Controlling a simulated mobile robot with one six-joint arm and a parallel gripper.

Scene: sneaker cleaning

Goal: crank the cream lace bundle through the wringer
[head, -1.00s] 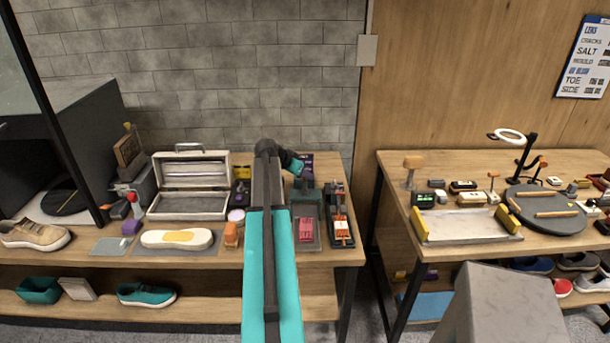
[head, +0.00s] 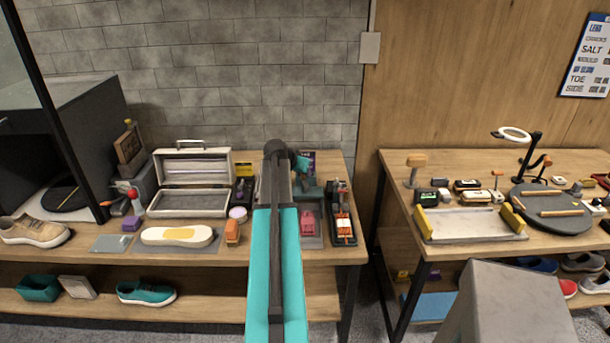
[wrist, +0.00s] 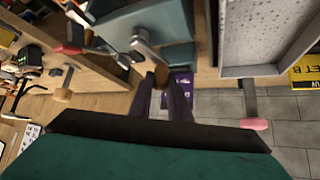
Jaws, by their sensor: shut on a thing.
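In the wrist view my gripper (wrist: 163,88) points at the wringer, and its purple fingers are shut on the small brown crank knob (wrist: 156,76). A metal crank arm (wrist: 144,46) runs from the knob to the side of the blue-grey wringer (wrist: 135,20). In the head view the wringer (head: 311,191) stands near the back right of the left bench, partly behind my arm. My gripper is largely hidden there by my wrist and arm. I cannot make out the cream lace bundle in either view.
A purple card (wrist: 180,84) lies beyond the fingers. An open case (head: 190,200) stands left of my arm. A pink item (head: 308,226) lies on a grey tray in front of the wringer, beside a dark rack (head: 342,215). A gap separates this bench from the right one.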

